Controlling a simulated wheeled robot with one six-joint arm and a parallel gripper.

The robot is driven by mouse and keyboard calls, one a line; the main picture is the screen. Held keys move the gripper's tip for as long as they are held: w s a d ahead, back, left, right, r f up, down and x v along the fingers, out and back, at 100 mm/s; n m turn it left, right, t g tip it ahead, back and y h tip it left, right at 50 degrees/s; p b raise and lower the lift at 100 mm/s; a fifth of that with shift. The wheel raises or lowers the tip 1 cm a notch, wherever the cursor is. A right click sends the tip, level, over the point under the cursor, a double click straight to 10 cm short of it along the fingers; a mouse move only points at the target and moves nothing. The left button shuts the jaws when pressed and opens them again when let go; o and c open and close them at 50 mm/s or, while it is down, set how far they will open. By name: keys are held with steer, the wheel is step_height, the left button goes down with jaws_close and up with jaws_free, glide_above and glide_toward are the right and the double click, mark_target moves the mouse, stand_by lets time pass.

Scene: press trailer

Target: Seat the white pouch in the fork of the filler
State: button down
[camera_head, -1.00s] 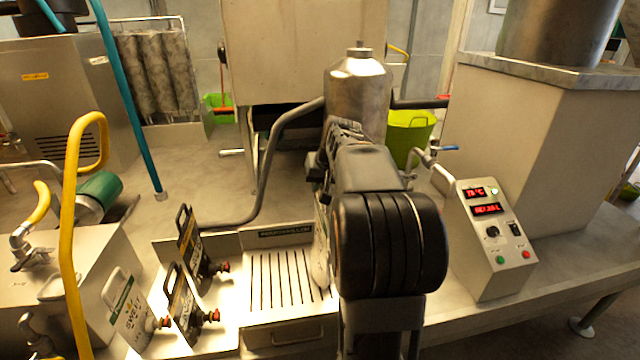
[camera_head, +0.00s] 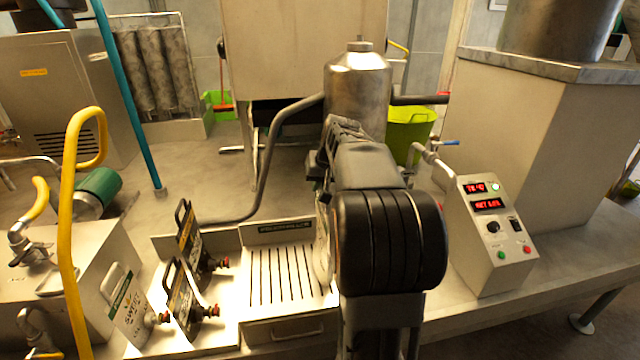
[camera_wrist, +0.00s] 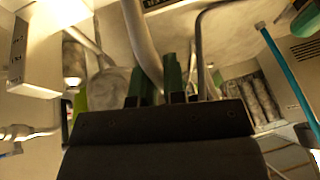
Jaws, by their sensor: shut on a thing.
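A white pouch (camera_head: 322,245) shows as a narrow pale strip beside my arm, above the right side of the slotted tray. The rest of it is hidden behind the arm. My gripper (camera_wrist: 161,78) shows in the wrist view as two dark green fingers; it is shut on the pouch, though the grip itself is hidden. The filler's steel tank (camera_head: 358,85) stands behind the arm, and its slotted drip tray (camera_head: 262,278) lies below left. The fork is hidden by my arm, so I cannot tell whether the pouch touches it.
Another white pouch (camera_head: 128,308) and two dark-fronted pouches (camera_head: 188,238) (camera_head: 180,302) stand in a rack at left. A control box (camera_head: 495,235) with red displays stands at right. A grey pipe (camera_head: 268,165) curves behind the tray. A yellow pipe (camera_head: 67,220) rises at left.

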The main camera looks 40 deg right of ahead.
steer(key=shift+f+b, duration=0.45)
steer(key=shift+f, duration=0.1)
steer(key=c, duration=1.1)
jaws_free()
steer(key=v, duration=1.4)
